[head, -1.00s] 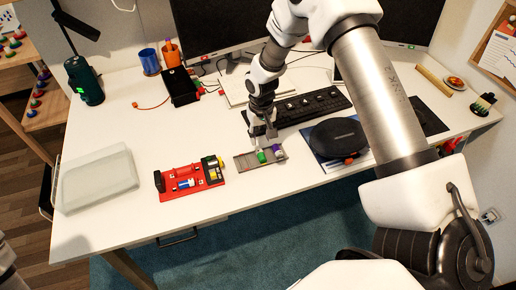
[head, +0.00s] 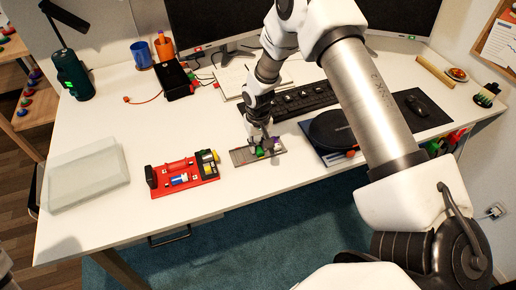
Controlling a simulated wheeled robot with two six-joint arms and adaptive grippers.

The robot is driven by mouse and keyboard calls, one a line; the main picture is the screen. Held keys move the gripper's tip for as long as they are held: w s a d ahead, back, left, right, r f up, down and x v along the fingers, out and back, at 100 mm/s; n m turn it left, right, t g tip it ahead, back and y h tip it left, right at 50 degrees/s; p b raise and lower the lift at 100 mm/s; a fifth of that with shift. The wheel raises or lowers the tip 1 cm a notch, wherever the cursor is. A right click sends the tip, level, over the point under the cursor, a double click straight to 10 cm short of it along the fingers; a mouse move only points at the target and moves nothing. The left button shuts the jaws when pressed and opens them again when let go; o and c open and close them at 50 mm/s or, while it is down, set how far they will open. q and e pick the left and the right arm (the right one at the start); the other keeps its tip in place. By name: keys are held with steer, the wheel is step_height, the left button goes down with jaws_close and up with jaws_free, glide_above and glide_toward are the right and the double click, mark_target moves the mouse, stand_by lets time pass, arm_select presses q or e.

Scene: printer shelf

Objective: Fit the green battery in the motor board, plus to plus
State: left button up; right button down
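The red motor board (head: 158,191) lies on the white desk, left of my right gripper. It carries a blue-and-white cell, a yellow part and dark end blocks. The green battery (head: 260,152) is at a small grey-brown tray (head: 240,157), with a purple battery (head: 277,142) beside it. My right gripper (head: 265,145) points down over the tray, its fingers right at the green battery. The fingers are small and partly merge with the batteries, so I cannot tell whether they are closed on it. The plus marks are too small to read. My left gripper is out of view.
A clear flat case (head: 88,178) lies at the desk's left. A keyboard (head: 300,101) is behind the tray, and a round black device (head: 333,130) stands to its right. Cups and a black box (head: 173,80) are at the back. The desk between board and tray is clear.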

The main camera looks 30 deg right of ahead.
mark_target(258, 147)
steer(key=shift+r+p, duration=3.2)
steer(key=shift+r, duration=0.35)
